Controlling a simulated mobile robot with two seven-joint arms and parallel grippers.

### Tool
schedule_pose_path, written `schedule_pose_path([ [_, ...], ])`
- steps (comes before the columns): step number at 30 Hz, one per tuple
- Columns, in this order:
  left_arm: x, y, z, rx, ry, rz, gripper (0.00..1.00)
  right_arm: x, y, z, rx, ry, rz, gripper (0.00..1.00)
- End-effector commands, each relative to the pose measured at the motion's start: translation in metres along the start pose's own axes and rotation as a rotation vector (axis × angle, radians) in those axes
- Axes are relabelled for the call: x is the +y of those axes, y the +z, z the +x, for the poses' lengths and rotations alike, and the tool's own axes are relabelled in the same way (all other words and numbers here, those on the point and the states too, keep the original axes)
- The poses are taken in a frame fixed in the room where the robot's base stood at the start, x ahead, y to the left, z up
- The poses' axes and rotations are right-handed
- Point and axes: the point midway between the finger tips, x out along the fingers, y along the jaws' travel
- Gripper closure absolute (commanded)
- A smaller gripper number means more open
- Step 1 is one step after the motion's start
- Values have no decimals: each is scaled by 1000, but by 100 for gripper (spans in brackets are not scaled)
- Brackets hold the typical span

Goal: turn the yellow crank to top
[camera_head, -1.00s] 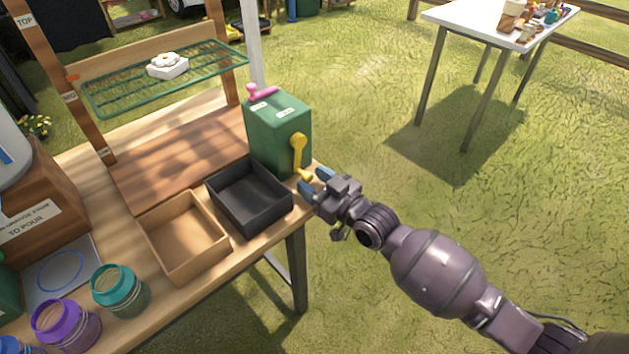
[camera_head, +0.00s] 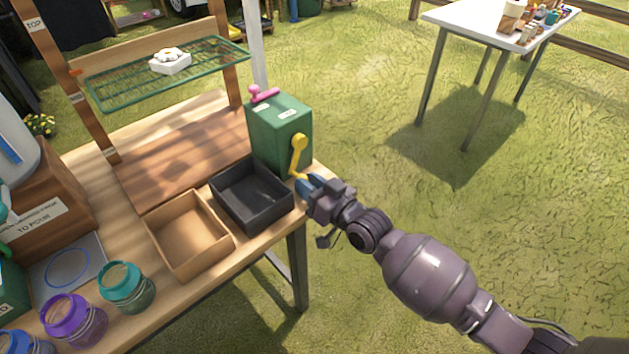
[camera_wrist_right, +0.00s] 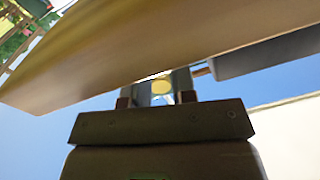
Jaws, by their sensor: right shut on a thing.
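The yellow crank (camera_head: 298,152) is on the side face of the green box (camera_head: 281,128) at the table's right end. Its arm hangs down from the hub, and its handle is at the bottom. My right gripper (camera_head: 303,182) is shut on the crank's handle. In the right wrist view a bit of the yellow handle (camera_wrist_right: 161,86) shows between the two fingers (camera_wrist_right: 167,88), with the table's wooden underside above. My left gripper is not in view.
A black tray (camera_head: 283,219) and a wooden tray (camera_head: 222,247) sit in front of the green box. A pink handle (camera_head: 264,94) is on the box top. A green wire shelf (camera_head: 115,98) stands behind.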

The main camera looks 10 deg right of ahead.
Motion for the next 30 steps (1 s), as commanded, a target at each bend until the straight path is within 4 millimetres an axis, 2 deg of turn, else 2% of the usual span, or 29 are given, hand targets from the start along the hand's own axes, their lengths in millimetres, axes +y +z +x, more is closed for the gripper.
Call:
schedule_pose_path([
  [4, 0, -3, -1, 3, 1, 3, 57, -8, -3, 1, 6, -1, 95, 100],
  [13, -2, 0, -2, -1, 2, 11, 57, -8, -2, 0, 6, -1, 110, 100],
  [14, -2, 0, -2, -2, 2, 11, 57, -8, -2, 0, 6, -1, 110, 74],
  [18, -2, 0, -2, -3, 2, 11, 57, -8, -1, 0, 6, -1, 109, 53],
  [19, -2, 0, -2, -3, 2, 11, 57, -8, -2, 0, 6, -1, 109, 50],
  [26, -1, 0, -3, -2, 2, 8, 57, -8, -1, 0, 6, 0, 108, 50],
  [30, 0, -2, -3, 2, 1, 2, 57, -8, -2, -6, 6, 0, 108, 50],
])
